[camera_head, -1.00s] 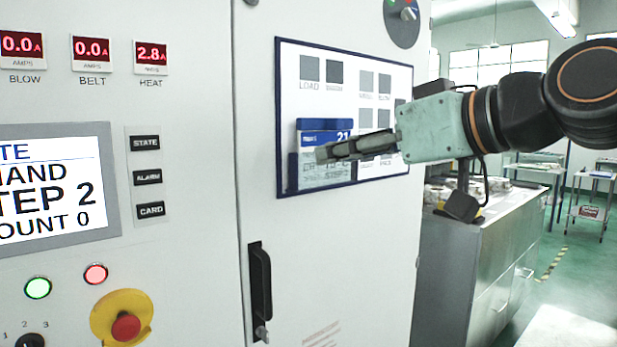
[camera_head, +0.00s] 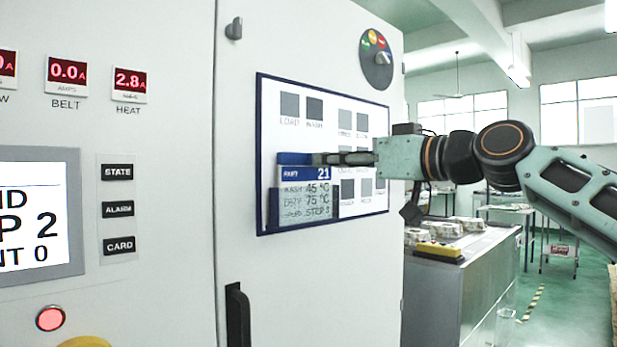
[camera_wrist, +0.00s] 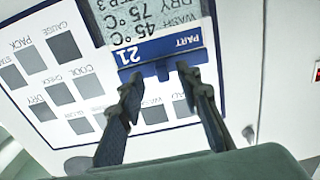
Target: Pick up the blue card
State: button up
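The blue card (camera_head: 302,173) has a blue band reading "PART 21" above a pale face with wash and dry text. It stands upright in a dark blue holder (camera_head: 274,212) on the white board at the machine's door. In the wrist view the card (camera_wrist: 185,42) appears upside down, with a small blue tab on its edge. My gripper (camera_head: 322,158) is at the card's top edge, coming from the right. In the wrist view my gripper (camera_wrist: 163,73) has its fingers apart, one on each side of the tab. I cannot tell whether they touch the card.
The blue-framed board (camera_head: 372,205) carries several grey squares. A control panel with a screen (camera_head: 35,215) is at left. A metal cabinet (camera_head: 450,285) with castings stands at right.

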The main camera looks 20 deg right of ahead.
jog(key=x, duration=0.3)
jog(key=shift+w+a, duration=0.2)
jog(key=shift+w, duration=0.05)
grip_shut()
